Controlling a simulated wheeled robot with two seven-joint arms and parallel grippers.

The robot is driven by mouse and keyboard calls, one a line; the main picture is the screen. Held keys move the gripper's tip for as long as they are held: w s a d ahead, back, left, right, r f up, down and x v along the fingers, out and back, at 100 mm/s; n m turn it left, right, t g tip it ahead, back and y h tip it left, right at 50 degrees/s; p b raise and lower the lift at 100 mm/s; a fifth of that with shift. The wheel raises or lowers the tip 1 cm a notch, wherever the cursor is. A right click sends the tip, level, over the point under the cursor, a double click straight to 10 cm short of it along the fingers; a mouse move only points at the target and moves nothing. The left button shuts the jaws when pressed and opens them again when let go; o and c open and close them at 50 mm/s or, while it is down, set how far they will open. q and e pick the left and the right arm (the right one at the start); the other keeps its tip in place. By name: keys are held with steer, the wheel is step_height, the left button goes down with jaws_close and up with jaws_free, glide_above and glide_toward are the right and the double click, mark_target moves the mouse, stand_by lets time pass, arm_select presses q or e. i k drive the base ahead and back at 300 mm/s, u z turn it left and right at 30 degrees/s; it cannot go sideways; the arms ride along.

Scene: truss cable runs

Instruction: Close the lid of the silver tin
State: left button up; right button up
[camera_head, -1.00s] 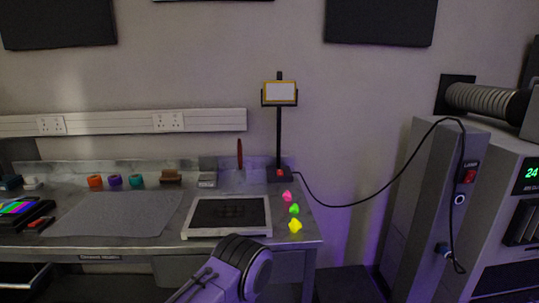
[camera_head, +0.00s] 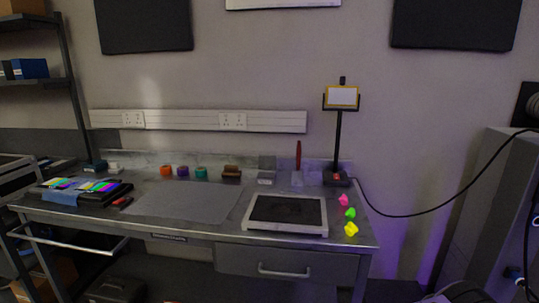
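A small silver tin (camera_head: 265,181) stands at the back of the metal workbench, right of centre. A grey upright panel (camera_head: 267,163) rises right behind it and looks like its lid standing open; the tin is too small to see inside. Neither of my grippers is in view, so I cannot see what they hold.
The workbench (camera_head: 190,231) carries a grey mat (camera_head: 180,201), a white-framed dark tray (camera_head: 246,222) in front of the tin, and a brown brush-like block (camera_head: 232,173) to its left. A red-handled tool (camera_head: 298,155) and black stand (camera_head: 338,140) are to its right.

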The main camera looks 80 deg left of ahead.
mark_target(265, 163)
steer(key=k, duration=0.95)
steer(key=u, duration=1.55)
